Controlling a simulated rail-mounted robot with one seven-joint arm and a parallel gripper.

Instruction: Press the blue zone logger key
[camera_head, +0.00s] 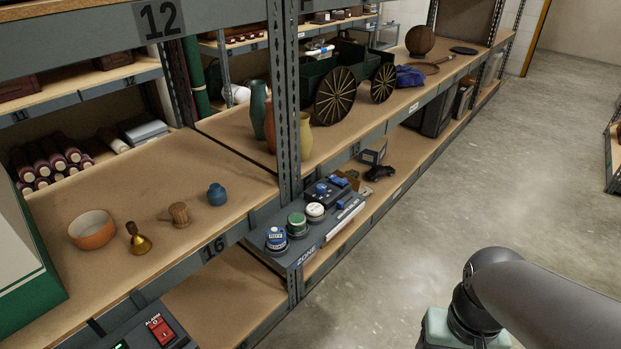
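The zone logger (293,258) is a grey unit fixed at the front edge of the shelving, beside an upright post. It carries a row of round keys. The blue key (276,239) is at the near left end, with pale lettering too small to read. A green key (297,223) is behind it and a white key (315,211) is farther along. Nothing covers the blue key. Part of my arm shows at the lower right, apart from the logger over the floor. My gripper is not visible.
A dark box with blue parts (331,191) sits just behind the keys. The metal post (286,120) rises beside the logger. An orange bowl (92,230), a brass bell (139,239) and a blue jar (217,194) stand on the left shelf. The aisle floor (450,200) is clear.

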